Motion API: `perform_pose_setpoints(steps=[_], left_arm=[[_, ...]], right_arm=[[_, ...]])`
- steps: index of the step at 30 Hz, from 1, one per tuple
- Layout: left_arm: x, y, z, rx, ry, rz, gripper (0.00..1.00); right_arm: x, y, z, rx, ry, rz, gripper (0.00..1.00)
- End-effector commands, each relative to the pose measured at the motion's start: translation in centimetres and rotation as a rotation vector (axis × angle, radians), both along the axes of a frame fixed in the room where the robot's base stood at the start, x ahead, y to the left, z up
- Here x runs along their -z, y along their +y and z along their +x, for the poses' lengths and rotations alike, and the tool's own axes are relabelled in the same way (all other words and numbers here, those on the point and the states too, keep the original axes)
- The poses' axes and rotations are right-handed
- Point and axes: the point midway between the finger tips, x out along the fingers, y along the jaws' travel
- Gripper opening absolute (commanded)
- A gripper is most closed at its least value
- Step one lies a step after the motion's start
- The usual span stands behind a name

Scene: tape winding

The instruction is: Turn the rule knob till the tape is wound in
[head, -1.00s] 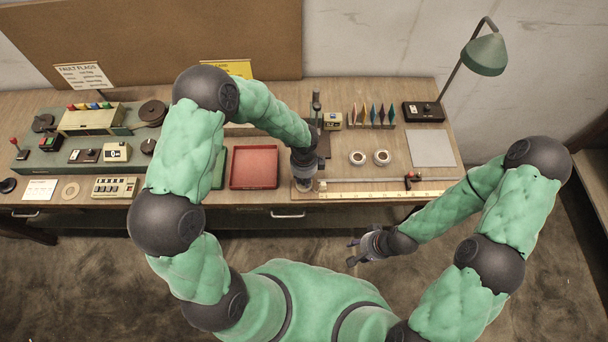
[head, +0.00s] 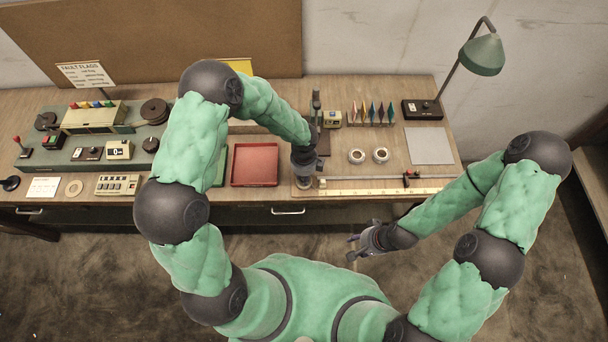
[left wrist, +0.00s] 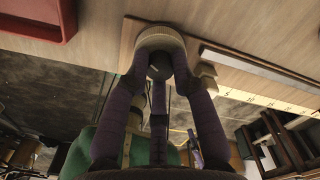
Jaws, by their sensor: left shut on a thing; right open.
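The rule (head: 390,191) is a long board with a pale yellow numbered strip along the bench's front edge. Its numbers also show in the left wrist view (left wrist: 270,101). The round, pale-rimmed knob (left wrist: 160,36) is at the rule's left end. My left gripper (head: 304,180) points down over that end, and its arm covers most of the knob in the head view. In the left wrist view its dark fingers (left wrist: 160,66) are shut around the knob. My right gripper (head: 355,250) is open and empty, in front of the bench and clear of it.
A metal bar with a dark and red slider (head: 411,179) lies along the rule. A red tray (head: 254,165) is left of my left gripper. Two white rings (head: 369,156), a grey sheet (head: 431,145) and a lamp (head: 484,55) are behind and to the right.

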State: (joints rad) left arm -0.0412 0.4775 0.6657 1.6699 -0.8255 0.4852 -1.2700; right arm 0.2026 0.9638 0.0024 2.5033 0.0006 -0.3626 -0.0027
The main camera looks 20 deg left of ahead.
Motion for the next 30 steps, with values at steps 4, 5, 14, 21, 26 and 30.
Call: perform_pose_setpoints(steps=[4,5,14,21,26,30], left_arm=[[0.0,0.0,0.0,0.000,0.000,-0.001,0.49],[0.0,0.0,0.0,0.000,0.000,-0.001,0.49],[-0.2,0.0,0.0,-0.001,-0.001,0.000,0.49],[-3.0,0.0,0.1,-0.002,-0.004,0.000,0.49],[-6.3,0.0,0.1,-0.001,-0.005,-0.002,0.49],[-8.9,0.0,0.1,-0.001,-0.004,-0.001,0.49]], right_arm=[[0.0,0.0,0.0,0.000,0.000,0.000,0.45],[0.0,0.0,0.0,0.000,0.000,0.000,0.45],[0.0,0.0,0.0,0.000,0.000,0.000,0.45],[0.0,0.0,0.0,0.000,0.000,0.000,0.45],[0.0,0.0,0.0,0.000,0.000,0.000,0.45],[0.0,0.0,0.0,0.000,0.000,0.000,0.45]])
